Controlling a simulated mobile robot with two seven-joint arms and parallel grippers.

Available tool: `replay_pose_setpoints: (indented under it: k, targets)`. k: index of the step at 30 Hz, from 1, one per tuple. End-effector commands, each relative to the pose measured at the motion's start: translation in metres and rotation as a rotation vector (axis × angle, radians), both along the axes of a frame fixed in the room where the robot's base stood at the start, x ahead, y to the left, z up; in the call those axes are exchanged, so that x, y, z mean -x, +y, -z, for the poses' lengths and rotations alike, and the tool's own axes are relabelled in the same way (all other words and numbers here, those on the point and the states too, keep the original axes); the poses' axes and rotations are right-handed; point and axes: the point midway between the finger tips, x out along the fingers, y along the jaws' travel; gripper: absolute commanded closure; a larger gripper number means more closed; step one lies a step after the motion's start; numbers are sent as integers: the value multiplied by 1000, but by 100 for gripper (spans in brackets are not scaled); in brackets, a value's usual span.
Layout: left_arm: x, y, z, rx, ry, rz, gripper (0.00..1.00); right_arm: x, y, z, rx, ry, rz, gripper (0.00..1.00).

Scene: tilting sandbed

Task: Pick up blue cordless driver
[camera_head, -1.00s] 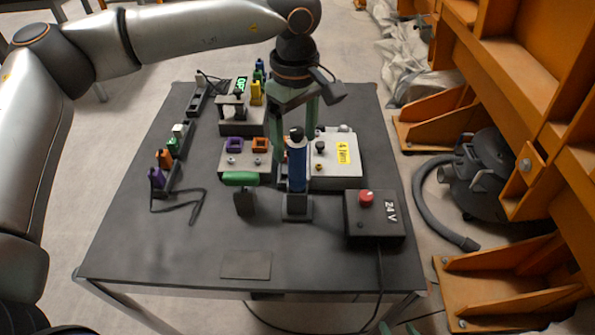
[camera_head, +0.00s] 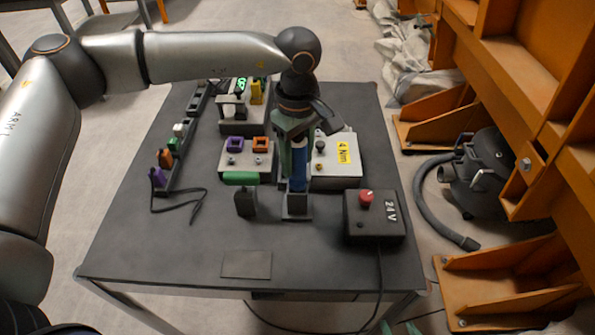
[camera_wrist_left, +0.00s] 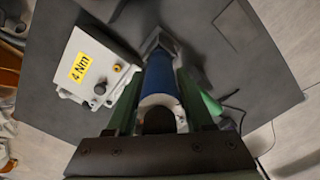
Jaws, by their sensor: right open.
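The blue cordless driver (camera_head: 299,167) stands upright in a dark holder (camera_head: 297,207) near the middle of the table. My left gripper (camera_head: 296,172) has come down over it from above, with one green finger on each side. In the left wrist view the driver (camera_wrist_left: 161,82) lies between the two spread fingers (camera_wrist_left: 160,90). They look open, and any contact is hard to make out. The driver's top is partly hidden by my gripper in the head view. Only the green fingertips of my right gripper (camera_head: 399,328) show at the bottom edge, apart from each other.
A light box with a yellow "4 Nm" label (camera_head: 343,153) stands close by on the right. A black 24 V box (camera_head: 374,217) with a red knob is in front of it. A small black block (camera_head: 245,202) stands left of the holder.

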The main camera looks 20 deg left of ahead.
Motion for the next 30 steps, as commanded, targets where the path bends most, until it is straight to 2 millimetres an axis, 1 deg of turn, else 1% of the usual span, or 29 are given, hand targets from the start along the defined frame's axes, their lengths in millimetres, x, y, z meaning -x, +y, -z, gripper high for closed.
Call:
replay_pose_setpoints:
  k: [1,2,13,25,28,30]
  targets:
    - [0,0,0,0,0,0,54,0,0,0,0,1,0,39]
    - [0,0,0,0,0,0,58,0,0,0,0,1,0,39]
    - [0,0,0,0,0,0,99,0,0,1,1,2,1,39]
    - [-1,0,-4,2,-4,-1,100,1,0,0,0,2,1,39]
    - [-1,-1,-12,3,-5,-1,100,1,0,0,0,2,1,39]
    - [-2,-1,-23,3,-6,-1,100,1,0,0,0,2,-1,39]
